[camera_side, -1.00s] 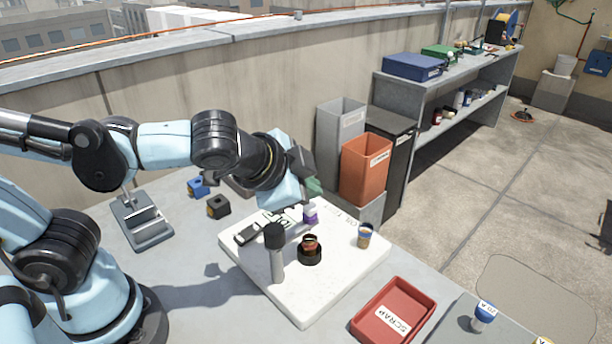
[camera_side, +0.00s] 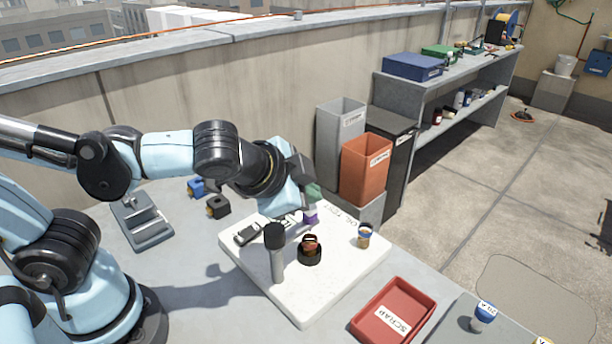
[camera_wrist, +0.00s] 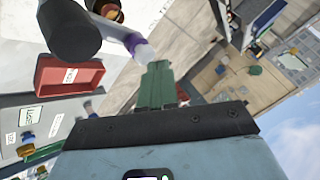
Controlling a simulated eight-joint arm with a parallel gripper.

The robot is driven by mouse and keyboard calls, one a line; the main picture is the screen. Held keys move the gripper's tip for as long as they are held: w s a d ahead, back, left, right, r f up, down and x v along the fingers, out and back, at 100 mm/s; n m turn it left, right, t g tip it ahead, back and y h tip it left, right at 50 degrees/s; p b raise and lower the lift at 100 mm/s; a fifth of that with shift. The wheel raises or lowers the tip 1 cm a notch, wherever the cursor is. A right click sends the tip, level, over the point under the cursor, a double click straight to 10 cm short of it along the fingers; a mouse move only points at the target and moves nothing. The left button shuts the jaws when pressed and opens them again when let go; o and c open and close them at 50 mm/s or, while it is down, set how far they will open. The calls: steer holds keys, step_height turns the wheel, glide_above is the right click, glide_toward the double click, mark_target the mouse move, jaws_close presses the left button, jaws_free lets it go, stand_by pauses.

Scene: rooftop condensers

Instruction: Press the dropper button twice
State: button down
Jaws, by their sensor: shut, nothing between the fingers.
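My gripper (camera_side: 315,194) has green fingers, shut and empty, and points down over the back of the white board (camera_side: 325,296). Its fingers (camera_wrist: 157,72) also show in the wrist view. A small purple-banded piece with a pale top (camera_side: 310,217) stands right under the fingertips. In the wrist view its purple band and pale end (camera_wrist: 138,47) lie just beyond them; I cannot tell if they touch. It looks like the dropper, but no button shows clearly. A black-topped grey post (camera_side: 276,256) and an amber vial in a black holder (camera_side: 309,250) stand nearer the front.
A blue-rimmed cup (camera_side: 364,237) stands at the board's right and a black handheld device (camera_side: 249,234) lies at its left. A red scrap tray (camera_side: 393,309) is at front right. Orange (camera_side: 366,168) and grey (camera_side: 338,140) bins stand behind.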

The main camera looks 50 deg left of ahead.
steer(key=shift+f, duration=0.5)
stand_by(0.6)
steer(key=shift+r, duration=1.05)
steer(key=shift+r, duration=0.1)
steer(key=shift+r, duration=2.4)
stand_by(0.5)
step_height(320, 180, up, 4)
steer(key=shift+f, duration=0.1)
steer(key=shift+f, duration=0.1)
stand_by(0.4)
